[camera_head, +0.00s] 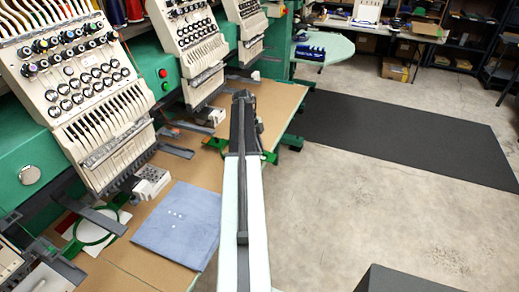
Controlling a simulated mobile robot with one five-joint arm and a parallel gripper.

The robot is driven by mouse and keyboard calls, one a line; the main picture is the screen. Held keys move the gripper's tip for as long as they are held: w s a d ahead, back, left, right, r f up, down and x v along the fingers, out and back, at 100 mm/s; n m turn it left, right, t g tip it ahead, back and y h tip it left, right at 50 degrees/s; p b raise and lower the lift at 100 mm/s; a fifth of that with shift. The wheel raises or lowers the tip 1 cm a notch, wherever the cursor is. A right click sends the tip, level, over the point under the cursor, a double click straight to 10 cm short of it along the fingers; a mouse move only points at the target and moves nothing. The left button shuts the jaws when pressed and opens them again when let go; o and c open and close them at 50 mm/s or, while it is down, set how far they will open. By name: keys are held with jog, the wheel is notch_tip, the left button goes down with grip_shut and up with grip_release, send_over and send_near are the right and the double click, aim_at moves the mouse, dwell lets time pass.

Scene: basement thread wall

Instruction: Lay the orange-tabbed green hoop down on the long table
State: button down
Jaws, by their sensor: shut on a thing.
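My gripper (243,98) is at the far end of my arm, over the right part of the long brown table (282,97). Its fingers are small and dark, seen from behind. Green pieces show on both sides of my arm, at the left (214,143) and at the right; they look like parts of the green hoop (269,157) in my grip. My arm hides the middle of it, and I see no orange tab. I cannot tell its height above the table. Another green hoop (95,228) with white inside lies at the lower left, by the nearest machine.
Embroidery machine heads (75,80) line the table's left side, with dark arms reaching over it. A folded blue cloth (180,224) and a white block (152,182) lie on the near part. A dark mat (400,135) covers floor at the right. Brown tabletop beyond my gripper is clear.

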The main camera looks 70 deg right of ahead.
jog(key=shift+f, duration=0.65)
jog(key=shift+f+b, duration=0.1)
jog(key=shift+b, duration=0.25)
jog(key=c, duration=1.4)
grip_release()
jog(key=shift+o, duration=0.2)
jog(key=p+v, duration=0.7)
jog(key=v, duration=0.1)
jog(key=shift+p, duration=0.35)
jog(key=shift+f, duration=0.1)
